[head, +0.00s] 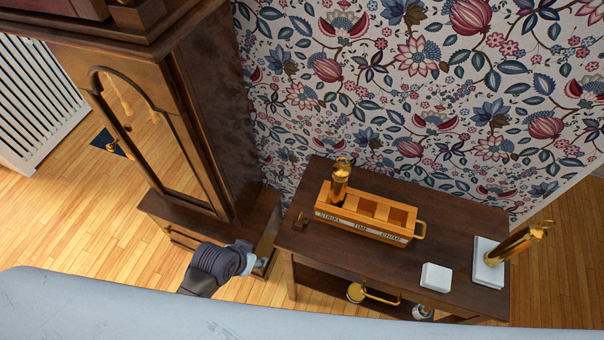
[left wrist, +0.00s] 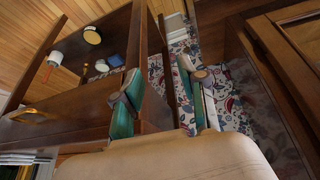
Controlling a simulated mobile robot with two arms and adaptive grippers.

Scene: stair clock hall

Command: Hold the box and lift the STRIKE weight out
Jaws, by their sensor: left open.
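The wooden box (head: 323,207) stands on the dark side table, its front labelled STRIKE, TIME and CHIME. A brass weight (head: 340,181) stands upright in the STRIKE compartment, its top well above the rim. The other two compartments look empty. A brass handle (head: 420,231) sticks out at the box's right end. My left gripper (head: 260,262) is low beside the table's left end, apart from the box and weight. In the left wrist view its teal fingers (left wrist: 160,76) are spread with nothing between them. My right gripper is not in view.
A white block (head: 436,277) lies nearby, and a small brown piece (head: 301,221) at the left. The tall clock case (head: 205,110) stands close left of the table (head: 340,262).

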